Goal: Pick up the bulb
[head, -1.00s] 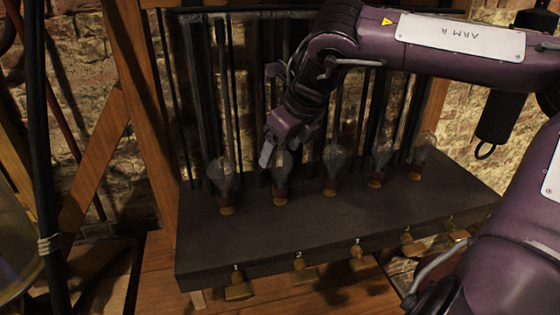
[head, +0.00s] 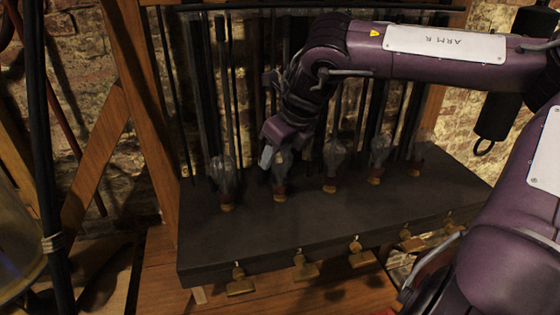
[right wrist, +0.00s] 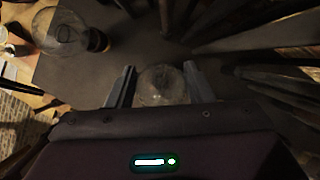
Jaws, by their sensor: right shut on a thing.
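Several clear glass bulbs with orange-brown bases stand in a row on a dark box. The bulb second from the left (head: 281,180) stands upright on the box, its upper part partly hidden by my right gripper (head: 271,157). My right gripper comes down over it from above and is shut on its glass. In the right wrist view, the round glass of this bulb (right wrist: 162,86) sits between the two fingers of my right gripper (right wrist: 155,88). My left gripper is not in view.
The dark box (head: 240,240) has brass keys (head: 240,282) along its front. The leftmost bulb (head: 222,178) and the third bulb (head: 333,165) stand close on either side. Dark upright rods (head: 170,90) rise behind the row. A wooden post (head: 150,110) stands at the left.

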